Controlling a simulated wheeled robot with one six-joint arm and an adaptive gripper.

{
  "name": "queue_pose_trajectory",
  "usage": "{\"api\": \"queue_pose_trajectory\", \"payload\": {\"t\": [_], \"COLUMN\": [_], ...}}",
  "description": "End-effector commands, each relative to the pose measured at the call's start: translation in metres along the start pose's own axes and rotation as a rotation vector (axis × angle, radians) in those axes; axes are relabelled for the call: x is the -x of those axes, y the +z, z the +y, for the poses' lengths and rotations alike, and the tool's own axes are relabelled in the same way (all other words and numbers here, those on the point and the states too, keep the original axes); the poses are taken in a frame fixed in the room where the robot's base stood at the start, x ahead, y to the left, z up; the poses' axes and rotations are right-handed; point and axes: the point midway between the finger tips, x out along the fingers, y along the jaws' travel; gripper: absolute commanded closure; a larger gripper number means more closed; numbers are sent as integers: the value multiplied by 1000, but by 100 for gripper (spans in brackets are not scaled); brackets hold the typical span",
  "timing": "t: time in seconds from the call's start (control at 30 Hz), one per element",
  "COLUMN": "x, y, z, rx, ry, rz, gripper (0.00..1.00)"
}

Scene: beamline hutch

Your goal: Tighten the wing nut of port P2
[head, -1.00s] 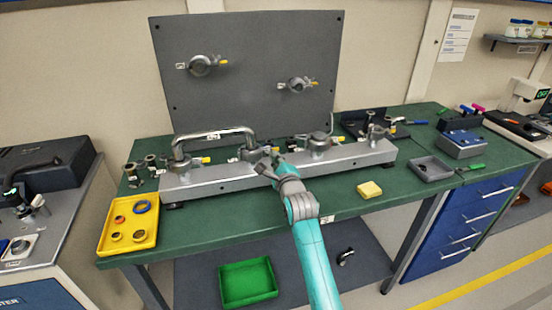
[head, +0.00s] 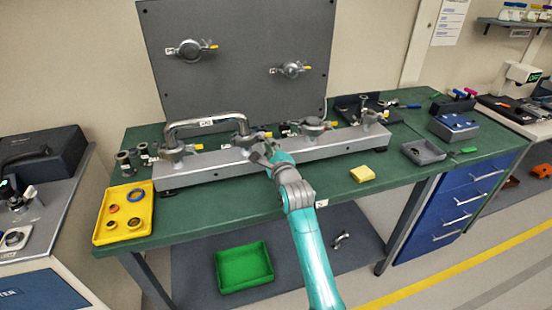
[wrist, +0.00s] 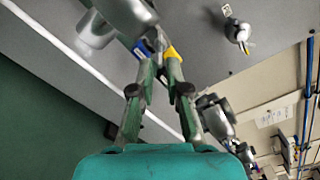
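My gripper (head: 262,150) reaches to the manifold on the bench, beside the second clamped port (head: 241,141) from the left. A yellow wing nut (head: 268,134) shows just behind the gripper there. In the wrist view, the two fingers (wrist: 160,62) converge with a narrow gap at their tips. A yellow wing nut piece (wrist: 173,53) lies at the right fingertip, and a small blue part (wrist: 144,48) lies at the left one. I cannot tell whether the fingers touch the nut. The port number is not readable.
A bent metal pipe (head: 207,123) joins the two left ports. A third port (head: 313,126) stands to the right on the manifold (head: 220,170).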

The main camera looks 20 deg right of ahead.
Motion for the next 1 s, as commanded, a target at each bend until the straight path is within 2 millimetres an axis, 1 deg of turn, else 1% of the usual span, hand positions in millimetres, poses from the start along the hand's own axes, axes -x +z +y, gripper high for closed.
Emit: {"api": "queue_pose_trajectory", "payload": {"t": [0.03,0.3,0.5,0.6,0.7,1.0], "x": [9,62,92,101,105,106], "y": [-1,-1,0,0,0,0], "z": [1,1,1,2,1,1], "rx": [0,0,0,0,0,0], "ry": [0,1,2,2,2,2], "rz": [0,1,1,1,1,0], "gripper": [85,85,85,85,85,85]}}
